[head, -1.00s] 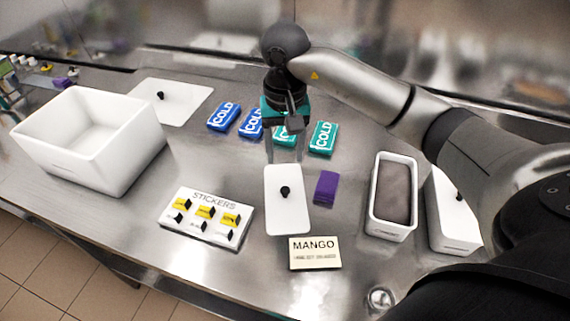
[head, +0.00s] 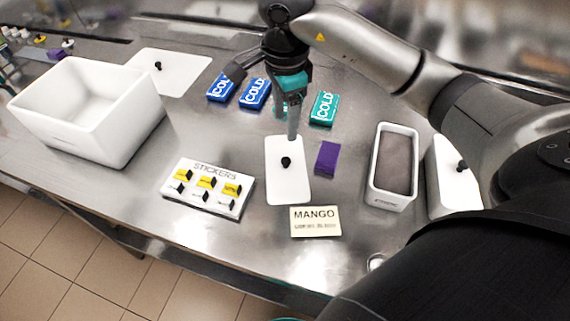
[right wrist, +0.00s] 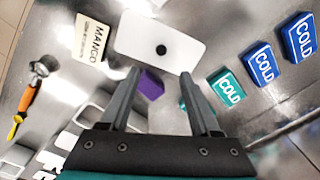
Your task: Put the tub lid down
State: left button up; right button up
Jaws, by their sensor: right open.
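The white tub lid (head: 289,183) with a round black knob (head: 286,162) lies flat on the steel counter, just behind the MANGO card. It also shows in the right wrist view (right wrist: 181,36), ahead of the fingertips. My right gripper (head: 293,134) is above the lid's far edge, its fingers pointing down. In the right wrist view the two fingers (right wrist: 160,72) stand apart with nothing between them, and the knob is clear of them. An open white tub (head: 392,194) with a grey-brown filling stands to the right of the lid. My left gripper is not seen.
A purple block (head: 327,158) lies beside the lid and a MANGO card (head: 315,221) in front. A STICKERS board (head: 183,207) is at left. Blue and teal COLD packs (head: 323,108) lie behind. A big white bin (head: 62,130) and another lidded tub (head: 450,185) flank the area.

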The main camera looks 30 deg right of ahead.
jog(key=m, duration=0.7)
jog(key=m+b, duration=0.2)
jog(key=m, duration=1.3)
send_over(286, 159)
jog(key=s+a, duration=0.1)
jog(key=s, duration=0.1)
jog(key=shift+t+h, duration=0.3)
jog(key=shift+t, duration=0.1)
jog(key=f, duration=0.7)
jog(key=shift+w+f, duration=0.25)
jog(key=shift+f, duration=0.05)
jog(key=shift+w+d+f+b, duration=0.1)
jog(key=shift+w+d+f, duration=0.1)
jog(key=shift+f, duration=0.75)
jog(key=shift+w+d+f+b, duration=0.1)
jog(key=shift+w+f, duration=0.1)
jog(key=shift+f, duration=0.8)
jog(key=shift+w+d+f+b, duration=0.1)
jog(key=shift+w+f, duration=0.1)
jog(key=shift+f, duration=0.75)
grip_shut()
